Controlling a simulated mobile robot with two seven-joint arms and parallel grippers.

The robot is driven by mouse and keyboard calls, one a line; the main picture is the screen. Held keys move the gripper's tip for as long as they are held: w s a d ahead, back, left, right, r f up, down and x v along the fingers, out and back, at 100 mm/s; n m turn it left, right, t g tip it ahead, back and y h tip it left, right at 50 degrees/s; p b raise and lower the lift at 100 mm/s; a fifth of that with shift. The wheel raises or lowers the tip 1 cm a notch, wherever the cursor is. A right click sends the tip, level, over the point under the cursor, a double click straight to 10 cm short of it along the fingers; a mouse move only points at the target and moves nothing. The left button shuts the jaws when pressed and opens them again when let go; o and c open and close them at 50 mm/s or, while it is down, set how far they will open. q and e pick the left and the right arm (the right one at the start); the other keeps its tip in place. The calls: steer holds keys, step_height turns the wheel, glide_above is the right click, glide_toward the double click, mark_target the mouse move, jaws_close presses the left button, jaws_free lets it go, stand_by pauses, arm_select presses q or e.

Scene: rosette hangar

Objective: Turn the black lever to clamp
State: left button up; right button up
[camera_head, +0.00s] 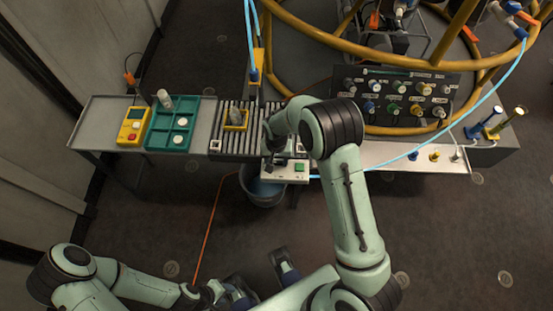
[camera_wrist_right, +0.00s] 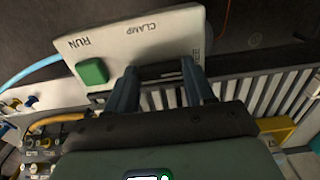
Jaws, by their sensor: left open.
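The pale control box (camera_head: 287,178) hangs at the front edge of the bench, with a green button (camera_wrist_right: 92,71) beside the word RUN. In the right wrist view its panel (camera_wrist_right: 160,25) also reads CLAMP, with another small label partly hidden at right. The black lever (camera_wrist_right: 162,71) lies crosswise in the gap between the fingers of my right gripper (camera_wrist_right: 160,78). The fingers stand apart on either side of it; contact is unclear. In the head view my right arm hides much of this spot. My left gripper (camera_head: 262,278) is open and empty, low in front of the bench.
A yellow device (camera_head: 132,126) and a green tray (camera_head: 155,140) stand on the bench's left. A slatted rack (camera_head: 232,143) holds a yellow frame. A knob panel (camera_head: 400,98) and yellow tube frame (camera_head: 295,25) are at right. A bucket (camera_head: 262,190) sits under the bench.

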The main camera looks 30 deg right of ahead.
steer(key=shift+n, duration=0.4)
steer(key=n, duration=0.4)
steer(key=shift+s+n+b, duration=0.25)
steer(key=shift+n+b, duration=0.05)
steer(key=shift+b, duration=0.1)
steer(key=n, duration=0.4)
steer(key=shift+s+n, duration=0.2)
steer(key=shift+n, duration=0.1)
steer(key=n, duration=0.4)
steer(key=shift+s+d, duration=0.1)
steer(key=shift+s, duration=0.1)
steer(key=shift+s+d+n, duration=0.1)
steer(key=shift+n, duration=1.8)
steer(key=o, duration=1)
steer(key=shift+o, duration=0.2)
